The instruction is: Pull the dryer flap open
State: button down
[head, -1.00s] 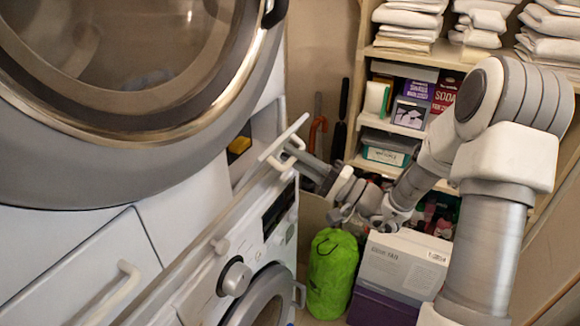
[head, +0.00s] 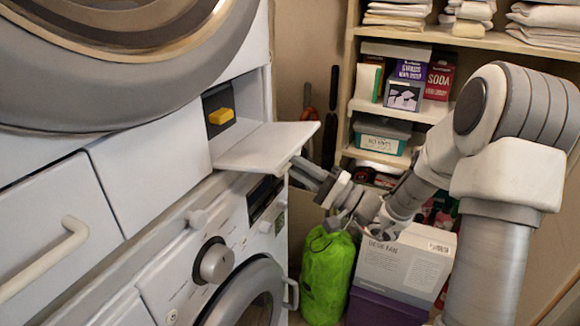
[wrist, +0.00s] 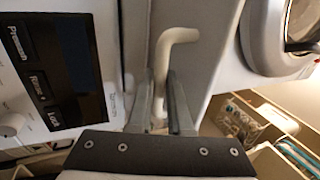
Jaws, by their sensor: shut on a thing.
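The dryer flap (head: 265,147) is a white panel below the round dryer door. It stands folded out, close to level, with its compartment open behind it. My gripper (head: 302,168) is at the flap's outer right edge in the head view, its fingertips partly hidden by the panel. In the wrist view my gripper (wrist: 162,88) is shut on the flap's white bent handle (wrist: 180,36), with one finger on each side of it. The flap's panel (wrist: 215,50) also shows there. The handle is hidden in the head view.
A yellow block (head: 221,116) sits in the dark recess of the compartment. The washer (head: 215,262) stands below, with a knob and a door. A green bag (head: 327,272) and a fan box (head: 402,265) stand at right, before shelves (head: 430,108) of boxes and towels.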

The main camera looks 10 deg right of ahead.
jog(key=shift+a+f+y+b, duration=0.1)
jog(key=shift+f+y+b, duration=0.2)
jog(key=shift+f+b, duration=0.2)
jog(key=shift+t, duration=0.3)
jog(key=shift+r, duration=0.1)
jog(key=c, duration=1.1)
grip_release()
jog(key=v, duration=1.7)
jog(key=shift+w+f+p, duration=0.1)
jog(key=shift+f+p, duration=0.15)
jog(key=shift+p, duration=0.05)
